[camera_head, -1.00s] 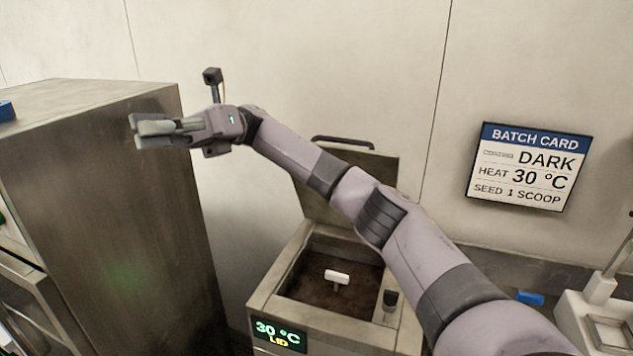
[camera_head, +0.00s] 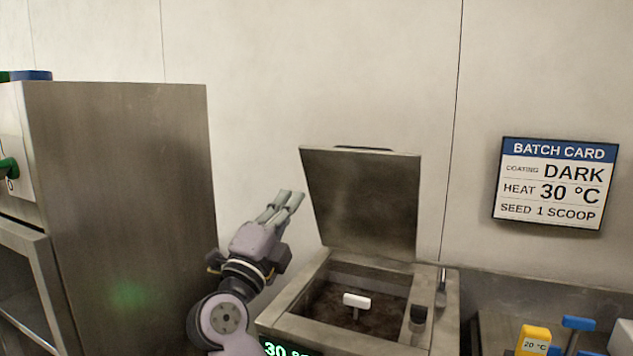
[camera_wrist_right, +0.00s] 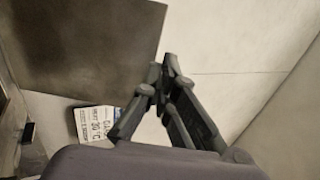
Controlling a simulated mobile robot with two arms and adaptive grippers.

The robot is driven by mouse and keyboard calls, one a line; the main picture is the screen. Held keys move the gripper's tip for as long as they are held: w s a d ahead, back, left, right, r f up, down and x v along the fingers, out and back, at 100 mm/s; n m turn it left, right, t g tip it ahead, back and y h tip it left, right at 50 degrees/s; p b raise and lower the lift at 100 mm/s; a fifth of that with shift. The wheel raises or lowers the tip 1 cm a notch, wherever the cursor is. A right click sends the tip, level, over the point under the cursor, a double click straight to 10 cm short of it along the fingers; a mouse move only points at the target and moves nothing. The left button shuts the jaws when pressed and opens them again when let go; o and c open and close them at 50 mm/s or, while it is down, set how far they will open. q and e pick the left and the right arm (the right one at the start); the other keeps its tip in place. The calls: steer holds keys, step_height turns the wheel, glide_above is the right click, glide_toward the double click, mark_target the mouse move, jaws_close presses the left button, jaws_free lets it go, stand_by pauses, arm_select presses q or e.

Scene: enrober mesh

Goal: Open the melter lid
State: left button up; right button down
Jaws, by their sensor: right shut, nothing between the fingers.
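The melter (camera_head: 291,325) is a steel box with brown contents in its open well and a white-handled tool (camera_head: 356,301) standing in it. Its lid (camera_head: 362,200) stands raised at the back, near upright, with a dark handle (camera_head: 363,149) at its top edge. My right gripper (camera_head: 287,196) is shut and empty, pointing up, to the left of the lid and apart from it in the picture. In the right wrist view the fingers (camera_wrist_right: 167,70) show beside what looks like the lid (camera_wrist_right: 85,45). My left gripper is not in view.
A tall steel cabinet (camera_head: 135,190) stands at the left. The batch card (camera_head: 556,186) hangs on the wall at right, reading DARK, 30 °C, 1 scoop. A yellow "20 °C" item (camera_head: 534,340) and a blue-topped item (camera_head: 578,323) are at the lower right.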

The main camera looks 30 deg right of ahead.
mark_target(321, 149)
steer(key=p+x, duration=0.3)
steer(key=x, duration=1)
steer(key=shift+w+d+r, duration=0.2)
steer(key=shift+d+r, duration=0.05)
steer(key=shift+w+d+r+p, duration=0.1)
steer(key=shift+r+p, duration=0.15)
steer(key=shift+p, duration=0.3)
steer(key=shift+g+y, duration=0.7)
steer(key=shift+g, duration=0.1)
steer(key=w+d+r+p, duration=0.1)
steer(key=d+p, duration=0.1)
steer(key=p, duration=0.2)
steer(key=w+d+r+p, duration=0.2)
steer(key=p, duration=0.3)
steer(key=shift+w, duration=0.2)
steer(key=shift+w+d+p, duration=0.35)
steer(key=shift+d+p, duration=0.05)
steer(key=shift+p, duration=0.05)
steer(key=shift+f, duration=0.1)
